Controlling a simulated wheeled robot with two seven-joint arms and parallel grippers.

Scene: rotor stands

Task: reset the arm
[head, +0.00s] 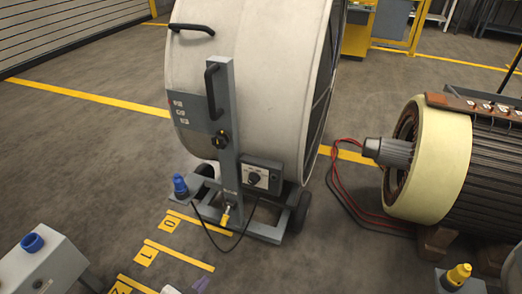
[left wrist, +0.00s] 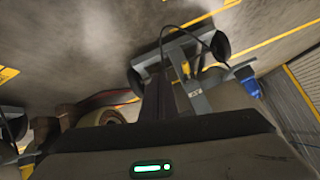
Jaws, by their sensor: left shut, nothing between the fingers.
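My left gripper (head: 190,287) shows only as a small grey and purplish part at the bottom edge of the head view, over the floor markings. In the left wrist view, its dark fingers (left wrist: 168,92) stand close together in front of the dark gripper body with a green light. It is shut and holds nothing. Most of the left arm is out of the head view. My right gripper is in neither view.
A large drum fan (head: 250,90) stands on a wheeled grey frame ahead. A cream-ended motor (head: 440,165) rests on blocks at right. A grey box with a blue cap (head: 40,265) is at lower left, a yellow-capped post (head: 457,277) at lower right.

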